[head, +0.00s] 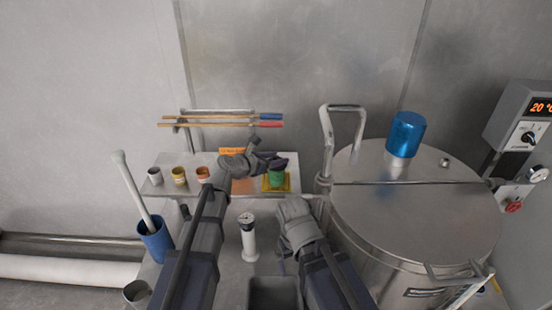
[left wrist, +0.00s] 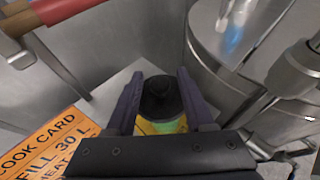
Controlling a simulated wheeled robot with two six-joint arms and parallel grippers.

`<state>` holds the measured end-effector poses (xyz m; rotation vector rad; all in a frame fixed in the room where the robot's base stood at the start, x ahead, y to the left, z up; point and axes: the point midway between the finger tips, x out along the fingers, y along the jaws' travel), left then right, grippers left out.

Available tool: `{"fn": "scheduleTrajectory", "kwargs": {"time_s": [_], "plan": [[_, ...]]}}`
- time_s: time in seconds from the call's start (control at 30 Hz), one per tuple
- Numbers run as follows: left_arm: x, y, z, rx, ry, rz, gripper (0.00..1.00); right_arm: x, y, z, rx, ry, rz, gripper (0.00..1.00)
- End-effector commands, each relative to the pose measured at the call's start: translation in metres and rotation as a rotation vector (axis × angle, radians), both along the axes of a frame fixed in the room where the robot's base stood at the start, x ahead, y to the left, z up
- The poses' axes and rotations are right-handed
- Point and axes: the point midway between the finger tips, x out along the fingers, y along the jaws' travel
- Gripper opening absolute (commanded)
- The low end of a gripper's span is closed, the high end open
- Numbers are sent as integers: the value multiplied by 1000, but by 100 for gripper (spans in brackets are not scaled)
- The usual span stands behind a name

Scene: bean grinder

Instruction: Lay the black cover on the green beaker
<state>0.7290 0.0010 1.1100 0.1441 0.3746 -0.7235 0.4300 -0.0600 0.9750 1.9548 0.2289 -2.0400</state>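The green beaker (head: 277,180) stands on a yellow square tray (head: 265,188) at the right end of the shelf. My left gripper (head: 276,162) is right over it in the head view. In the left wrist view the round black cover (left wrist: 160,98) sits between my left fingers, which appear to touch its sides. A bit of green (left wrist: 170,126) and yellow shows below the cover; whether the cover touches the beaker's rim is hidden. My right gripper (head: 283,263) points down in front of the shelf, and its fingers are mostly hidden.
Small metal, yellow and orange cups (head: 179,175) stand on the shelf's left. An orange card (left wrist: 52,143) lies beside the beaker. A large steel vessel (head: 415,215) with a blue cap (head: 405,134) and a bent handle (head: 328,140) stands to the right. Rods hang behind.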

Motion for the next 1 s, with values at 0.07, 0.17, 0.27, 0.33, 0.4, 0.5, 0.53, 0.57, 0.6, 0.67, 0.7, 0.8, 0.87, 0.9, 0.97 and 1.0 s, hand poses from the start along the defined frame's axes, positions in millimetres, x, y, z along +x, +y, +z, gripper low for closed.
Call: {"fn": "scheduleTrajectory", "kwargs": {"time_s": [0.07, 0.17, 0.27, 0.33, 0.4, 0.5, 0.53, 0.57, 0.6, 0.67, 0.7, 0.8, 0.87, 0.9, 0.97, 1.0], "plan": [[0, 0, 0, 0, 0, 0, 62, 0, 0, 0, 0, 0, 0, 100], [0, 0, 0, 0, 0, 0, 62, 0, 0, 0, 0, 0, 0, 100], [0, 0, 0, 0, 0, 0, 62, 0, 0, 0, 0, 0, 0, 100], [-1, 1, 0, 0, 0, 0, 62, 0, 0, 0, 0, 0, 0, 100], [-2, 2, 2, 0, 0, 1, 62, 0, 0, 2, 0, 0, 0, 100], [-8, 7, 5, 0, 0, 1, 62, 0, 0, 5, 0, 0, 0, 100], [-10, 9, 7, 0, 0, 2, 62, 0, 0, 7, 0, 0, 0, 100], [-13, 11, 9, 0, 0, 1, 62, 0, 0, 8, 0, 0, 0, 100], [-17, 14, 11, 0, 0, 1, 62, 0, 0, 11, 0, 0, 0, 100], [-24, 19, 15, 0, 0, 1, 62, 0, 0, 15, 0, 0, 0, 100], [-28, 24, 17, 0, 0, 2, 62, 0, 0, 17, 0, 0, 0, 100], [-40, 34, 24, 1, -1, 2, 62, 0, 0, 24, 0, 0, 1, 100], [-46, 40, 27, 0, 0, 2, 62, 0, 0, 27, 0, 0, 1, 100], [-49, 43, 29, -1, 1, 3, 62, 0, 0, 29, 0, 0, 1, 100], [-53, 46, 30, 0, 0, 1, 62, 0, 0, 30, 0, 0, 1, 100], [-54, 48, 31, 0, 0, 1, 62, 0, 0, 31, 0, 0, 1, 100]]}}
